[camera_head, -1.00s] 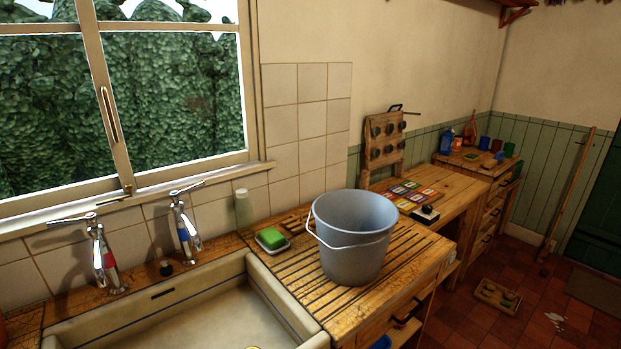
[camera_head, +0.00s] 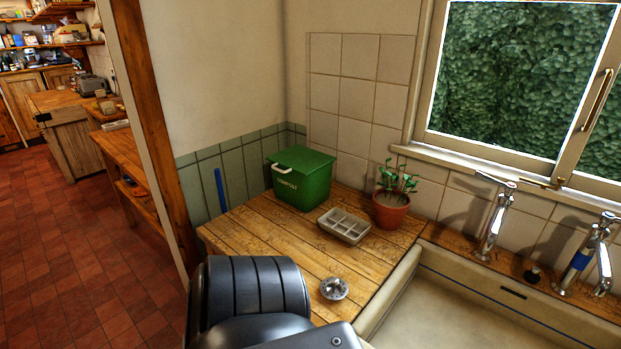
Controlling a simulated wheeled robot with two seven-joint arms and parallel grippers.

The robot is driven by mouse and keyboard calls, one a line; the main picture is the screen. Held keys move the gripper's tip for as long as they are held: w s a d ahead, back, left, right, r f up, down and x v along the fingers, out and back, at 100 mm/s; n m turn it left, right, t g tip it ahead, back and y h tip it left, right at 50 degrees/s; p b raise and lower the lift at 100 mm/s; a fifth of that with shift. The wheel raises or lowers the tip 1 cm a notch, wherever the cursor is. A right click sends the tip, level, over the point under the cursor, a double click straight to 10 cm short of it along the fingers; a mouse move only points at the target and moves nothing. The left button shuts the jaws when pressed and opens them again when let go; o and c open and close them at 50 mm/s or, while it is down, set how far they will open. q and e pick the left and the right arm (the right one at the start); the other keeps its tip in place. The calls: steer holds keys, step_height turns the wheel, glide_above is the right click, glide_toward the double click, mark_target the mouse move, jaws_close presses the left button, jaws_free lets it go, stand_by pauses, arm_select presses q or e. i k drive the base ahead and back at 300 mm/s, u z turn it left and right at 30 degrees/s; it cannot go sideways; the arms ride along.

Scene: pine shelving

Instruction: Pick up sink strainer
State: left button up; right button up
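The sink strainer (camera_head: 334,289) appears to be the small round silver metal piece with a raised knob. It lies on the wooden counter (camera_head: 285,245) near its front edge, left of the sink. A dark arm link of mine is at the bottom, just left of and below the strainer, and appears apart from it. Neither gripper shows in the view.
A green compost bin (camera_head: 301,182), a grey sectioned tray (camera_head: 344,225) and a potted plant (camera_head: 391,207) stand at the back of the counter. The pale sink (camera_head: 480,315) with two taps is at right. Bare counter surrounds the strainer.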

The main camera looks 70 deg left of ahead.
mark_target(335, 289)
steer(key=u, duration=1.1)
steer(key=k, duration=0.35)
steer(key=z, duration=0.1)
steer(key=i, duration=0.3)
steer(key=u, duration=1.05)
